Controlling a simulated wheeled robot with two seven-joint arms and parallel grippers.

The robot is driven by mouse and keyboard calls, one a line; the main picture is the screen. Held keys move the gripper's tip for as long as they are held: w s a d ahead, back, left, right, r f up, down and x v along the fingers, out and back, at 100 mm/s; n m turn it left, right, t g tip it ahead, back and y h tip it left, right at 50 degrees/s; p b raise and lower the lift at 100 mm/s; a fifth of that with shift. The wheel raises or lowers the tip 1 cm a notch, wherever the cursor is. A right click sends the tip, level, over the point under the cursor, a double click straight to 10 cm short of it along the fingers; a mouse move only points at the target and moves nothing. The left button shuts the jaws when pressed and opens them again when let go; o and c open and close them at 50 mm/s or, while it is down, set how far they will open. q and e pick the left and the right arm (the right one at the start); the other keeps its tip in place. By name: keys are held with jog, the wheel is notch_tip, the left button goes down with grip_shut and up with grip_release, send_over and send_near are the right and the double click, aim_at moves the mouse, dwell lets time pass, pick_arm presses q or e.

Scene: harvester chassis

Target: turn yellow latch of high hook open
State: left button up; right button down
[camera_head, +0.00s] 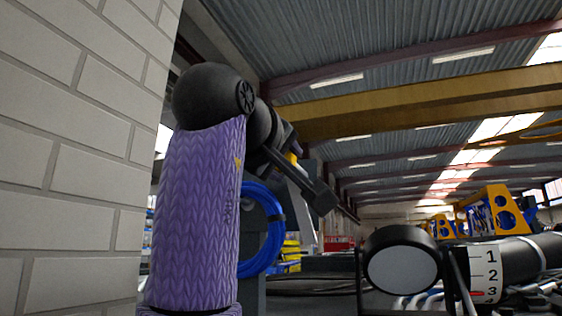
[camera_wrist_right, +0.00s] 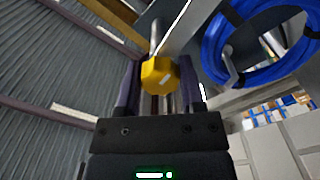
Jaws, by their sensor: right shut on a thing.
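The yellow latch (camera_wrist_right: 159,75) is a faceted yellow knob at the end of a grey rod in the right wrist view. My right gripper (camera_wrist_right: 160,84) has its two dark fingers on either side of the knob and is shut on it. In the head view a small yellow patch (camera_head: 292,158) shows beyond my purple-sleeved arm, most of its surroundings hidden by that arm. A blue hose coil (camera_head: 272,232) hangs at a dark grey post behind the arm; it also shows at the upper right of the wrist view (camera_wrist_right: 213,50). My left gripper is not in view.
A white brick wall (camera_head: 70,150) stands close on the left. A dark pipe with a number scale (camera_head: 485,272) and a round pale-faced part (camera_head: 402,268) lie at the lower right. Yellow and blue frames (camera_head: 490,212) stand farther back. A roof with beams is overhead.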

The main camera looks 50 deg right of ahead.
jog(key=shift+f+n, duration=0.1)
jog(key=shift+n, duration=0.7)
jog(key=shift+w, duration=0.1)
jog(key=shift+c, duration=2)
grip_release()
jog(key=shift+d, duration=0.15)
jog(key=shift+o, duration=0.9)
jog(key=shift+d, duration=0.35)
jog(key=shift+a, duration=0.35)
jog(key=b+v, duration=0.2)
jog(key=v, duration=0.7)
jog(key=shift+s+a+b, duration=0.25)
jog(key=shift+a+b, duration=0.05)
jog(key=shift+b, duration=0.05)
